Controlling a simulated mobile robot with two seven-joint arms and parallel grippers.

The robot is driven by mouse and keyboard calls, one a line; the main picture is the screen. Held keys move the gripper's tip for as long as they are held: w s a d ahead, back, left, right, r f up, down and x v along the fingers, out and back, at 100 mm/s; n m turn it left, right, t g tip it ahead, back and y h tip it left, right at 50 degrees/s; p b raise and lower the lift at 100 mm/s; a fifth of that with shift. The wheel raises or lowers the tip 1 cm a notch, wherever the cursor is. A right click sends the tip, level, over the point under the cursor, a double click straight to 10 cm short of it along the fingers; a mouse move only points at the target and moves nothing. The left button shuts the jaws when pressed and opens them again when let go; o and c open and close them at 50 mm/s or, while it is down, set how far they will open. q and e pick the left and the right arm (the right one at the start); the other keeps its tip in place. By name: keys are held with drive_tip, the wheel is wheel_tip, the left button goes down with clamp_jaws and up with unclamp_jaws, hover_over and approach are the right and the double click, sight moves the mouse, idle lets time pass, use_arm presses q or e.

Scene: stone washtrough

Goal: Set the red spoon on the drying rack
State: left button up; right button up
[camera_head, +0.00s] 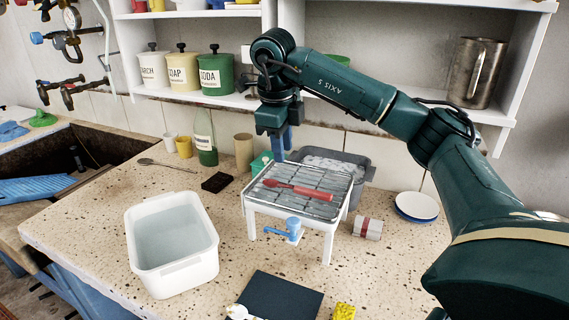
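The red spoon (299,189) lies flat across the wire top of the drying rack (318,213), which stands on white legs on the speckled counter. The whole spoon shows, with its bowl end to the left and the thicker red handle to the right. My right gripper (281,143) points down just behind the rack's back left part, with blue fingers. It is apart from the spoon and no object shows in it. The fingers overlap in this view, so the gap between them cannot be made out. My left gripper is not in view.
A white tub of water (174,272) stands left of the rack. A grey basin (358,172) sits behind it. A striped roll (367,228) and blue-rimmed plates (416,207) are to the right. A dark board (279,297) lies in front. Shelves (228,97) hang behind my arm.

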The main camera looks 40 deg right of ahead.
drive_tip(key=shift+s+a+r, duration=0.1)
drive_tip(key=shift+a+r, duration=0.1)
drive_tip(key=shift+r, duration=1.05)
